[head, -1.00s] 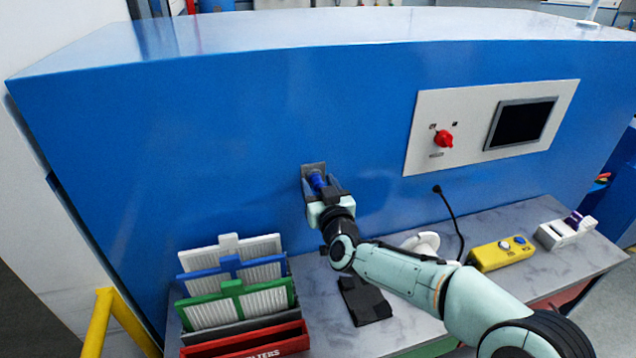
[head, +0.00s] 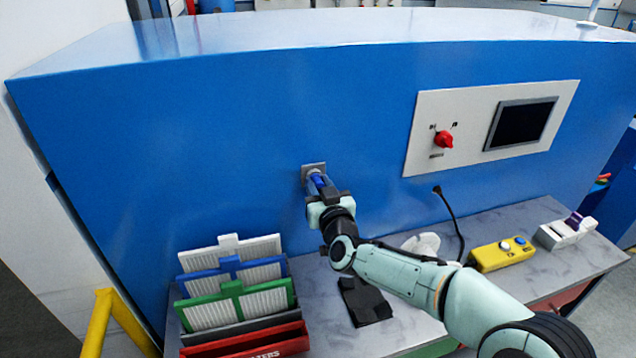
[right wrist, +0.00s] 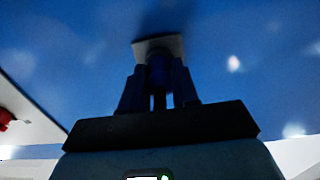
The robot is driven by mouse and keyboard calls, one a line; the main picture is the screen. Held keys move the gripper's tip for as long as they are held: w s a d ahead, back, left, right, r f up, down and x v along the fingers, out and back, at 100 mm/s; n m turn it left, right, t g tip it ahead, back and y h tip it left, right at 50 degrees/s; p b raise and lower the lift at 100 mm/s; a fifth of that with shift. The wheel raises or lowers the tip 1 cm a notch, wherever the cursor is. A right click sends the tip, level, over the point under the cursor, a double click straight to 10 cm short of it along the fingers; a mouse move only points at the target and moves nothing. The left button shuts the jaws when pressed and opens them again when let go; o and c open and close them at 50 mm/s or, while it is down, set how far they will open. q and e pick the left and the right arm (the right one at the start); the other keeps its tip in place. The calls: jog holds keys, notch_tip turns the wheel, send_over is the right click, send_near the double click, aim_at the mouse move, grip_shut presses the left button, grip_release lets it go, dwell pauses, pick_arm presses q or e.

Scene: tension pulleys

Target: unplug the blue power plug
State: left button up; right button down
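The blue power plug (head: 317,180) sits at the grey socket plate (head: 309,167) on the front of the blue machine (head: 200,130). My right gripper (head: 321,187) reaches up to it and has its fingers closed on the plug. In the right wrist view the dark fingers (right wrist: 159,85) lie on both sides of the dark blue plug (right wrist: 159,70), just below the pale socket plate (right wrist: 150,44). The plug appears to be against the plate; its contacts are hidden. My left gripper is not in view.
A filter rack (head: 240,342) with white, blue and green filters stands left on the grey table (head: 505,220). A yellow control box (head: 502,254), a black cable (head: 452,213) and a dark flat object (head: 366,301) are to the right. A red switch (head: 444,139) is on the panel.

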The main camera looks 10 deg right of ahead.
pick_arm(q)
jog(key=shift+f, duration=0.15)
pick_arm(e)
jog(key=shift+s, duration=0.1)
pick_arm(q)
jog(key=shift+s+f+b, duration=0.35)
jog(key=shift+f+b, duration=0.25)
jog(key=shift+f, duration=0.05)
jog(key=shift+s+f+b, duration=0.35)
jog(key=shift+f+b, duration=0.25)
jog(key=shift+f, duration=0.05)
pick_arm(e)
jog(key=shift+s+d, duration=0.1)
jog(key=shift+s, duration=2.8)
